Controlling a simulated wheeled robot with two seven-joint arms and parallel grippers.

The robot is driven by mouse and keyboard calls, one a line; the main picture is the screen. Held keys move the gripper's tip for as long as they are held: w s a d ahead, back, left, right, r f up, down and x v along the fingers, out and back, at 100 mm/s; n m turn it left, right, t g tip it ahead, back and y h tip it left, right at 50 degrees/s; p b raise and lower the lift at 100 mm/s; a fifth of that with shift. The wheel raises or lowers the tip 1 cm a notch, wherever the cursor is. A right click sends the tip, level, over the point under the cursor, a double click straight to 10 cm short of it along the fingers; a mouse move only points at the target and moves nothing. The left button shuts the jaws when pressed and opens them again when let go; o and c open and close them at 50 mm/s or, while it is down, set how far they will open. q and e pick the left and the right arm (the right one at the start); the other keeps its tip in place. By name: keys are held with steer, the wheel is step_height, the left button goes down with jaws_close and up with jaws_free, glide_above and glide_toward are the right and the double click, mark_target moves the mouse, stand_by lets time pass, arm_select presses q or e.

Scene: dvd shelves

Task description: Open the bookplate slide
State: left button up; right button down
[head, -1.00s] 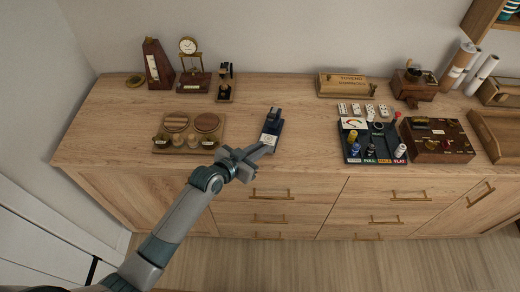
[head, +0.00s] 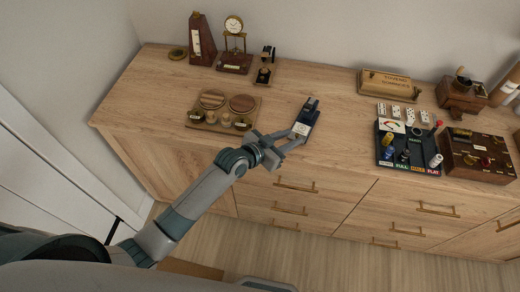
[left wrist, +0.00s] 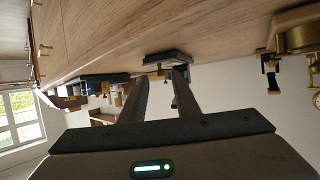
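A small dark blue piece with a pale label (head: 306,112) lies on the wooden cabinet top; it looks like the bookplate slide, but its lettering is too small to read. In the left wrist view the dark piece (left wrist: 165,56) lies just beyond my fingertips, with a small brass part on it. My left gripper (head: 296,136) is at its near end, fingers pointing at it. The two fingers (left wrist: 163,80) are apart with nothing visibly clamped between them. Whether they touch the piece I cannot tell. My right gripper is not in view.
To the left is a wooden tray (head: 250,125) with round discs and pegs. Behind are a metronome (head: 202,42) and a small clock (head: 234,27). To the right stand a dark panel (head: 405,160) and a brown box (head: 478,160). Bare wood surrounds the blue piece.

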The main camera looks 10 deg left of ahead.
arm_select(q)
steer(key=b+v, duration=0.3)
steer(key=v, duration=1.3)
steer(key=shift+b, duration=0.35)
steer(key=shift+a, duration=0.1)
steer(key=w+a+f+n+g+y+b, duration=0.1)
steer(key=a+f+y, duration=0.15)
steer(key=f, duration=0.85)
steer(key=w+a+f+n+y, duration=0.15)
steer(key=a+f, duration=0.25)
steer(key=f, duration=0.6)
steer(key=s+a+f+n+g+y+b, duration=0.1)
steer(key=s+a+f, duration=0.25)
steer(key=f, duration=0.55)
steer(key=s+a+f+n+g+y+b, duration=0.15)
steer(key=s+f, duration=0.35)
steer(key=f, duration=0.5)
steer(key=s+a+f+g+y, duration=0.1)
steer(key=s+a+f+g, duration=0.1)
steer(key=s+f, duration=0.9)
steer(key=s+a+f+g, duration=0.2)
steer(key=s+f, duration=0.7)
steer(key=s, duration=0.4)
steer(key=s+d+f+g+b, duration=0.1)
steer(key=s+f, duration=0.3)
steer(key=s, duration=0.9)
steer(key=shift+d+g, duration=0.3)
steer(key=shift+g, duration=0.35)
